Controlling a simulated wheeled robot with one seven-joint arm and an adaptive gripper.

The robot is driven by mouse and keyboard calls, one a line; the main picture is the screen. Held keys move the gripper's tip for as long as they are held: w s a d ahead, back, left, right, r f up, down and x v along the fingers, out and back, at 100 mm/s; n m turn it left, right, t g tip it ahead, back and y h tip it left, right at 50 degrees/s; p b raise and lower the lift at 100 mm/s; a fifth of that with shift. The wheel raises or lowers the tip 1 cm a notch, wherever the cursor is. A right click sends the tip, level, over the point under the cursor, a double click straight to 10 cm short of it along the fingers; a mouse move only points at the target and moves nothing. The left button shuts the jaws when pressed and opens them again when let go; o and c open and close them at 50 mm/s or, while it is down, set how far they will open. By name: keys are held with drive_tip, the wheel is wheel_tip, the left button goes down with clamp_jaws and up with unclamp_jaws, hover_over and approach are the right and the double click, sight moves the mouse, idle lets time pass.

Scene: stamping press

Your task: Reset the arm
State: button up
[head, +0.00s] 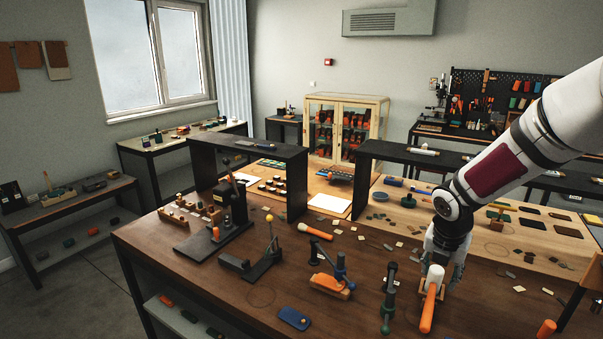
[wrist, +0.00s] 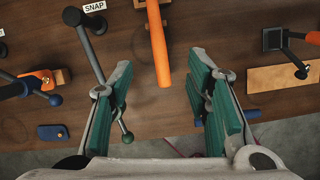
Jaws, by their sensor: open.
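My gripper (head: 445,268) hangs pointing down over the right part of the brown workbench (head: 190,262). In the wrist view its two green-padded fingers (wrist: 162,92) are wide apart with nothing held between them. How far the fingers are above the bench is hard to tell.
A blue tag (head: 294,318) lies near the front edge. Black raised shelves (head: 262,147) stand along the bench's back. Small parts are scattered around.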

drive_tip(key=s+a+r+m+h, duration=0.1)
drive_tip(key=s+a+r+m, duration=0.35)
drive_tip(key=r+m, duration=0.3)
drive_tip(key=s+a+r+m, duration=0.4)
drive_tip(key=s+r+m, duration=0.2)
drive_tip(key=r, duration=0.2)
drive_tip(key=s+a+r+m+t+y, duration=0.1)
drive_tip(key=s+a+r+m, duration=0.1)
drive_tip(key=s+a+m, duration=0.2)
drive_tip(key=s+a+r+m+t+y, duration=0.1)
drive_tip(key=s+a+m, duration=0.3)
drive_tip(key=s+m, duration=0.5)
drive_tip(key=shift+s+a+r+m+t+y+b, duration=0.4)
drive_tip(key=shift+s+r+y, duration=0.25)
drive_tip(key=shift+s, duration=0.25)
